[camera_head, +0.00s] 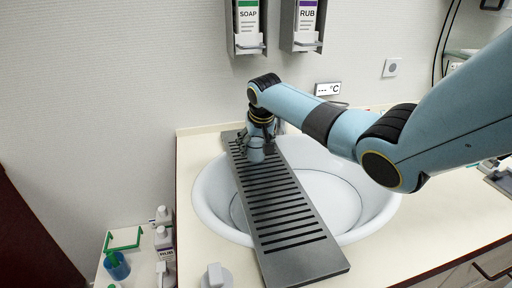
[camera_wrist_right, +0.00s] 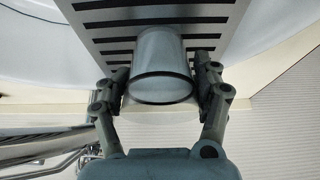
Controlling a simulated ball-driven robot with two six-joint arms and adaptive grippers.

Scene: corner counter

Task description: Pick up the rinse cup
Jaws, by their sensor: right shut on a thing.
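The rinse cup (camera_wrist_right: 160,62) is a small translucent, pale blue-grey cup with a dark rim. In the right wrist view it sits between the two fingers of my right gripper (camera_wrist_right: 160,88), which are shut on it from both sides. In the head view the cup (camera_head: 255,154) shows at the far end of the slotted grey drain rack (camera_head: 300,262). My right gripper (camera_head: 258,138) reaches down to it there. Whether the cup touches the rack is hard to tell. My left gripper is not in view.
The rack lies across a round white basin (camera_head: 375,222) in the cream counter (camera_head: 440,215). Soap (camera_head: 249,22) and rub (camera_head: 306,22) dispensers hang on the wall above. Bottles (camera_head: 163,240) and a blue container (camera_head: 117,266) stand lower left.

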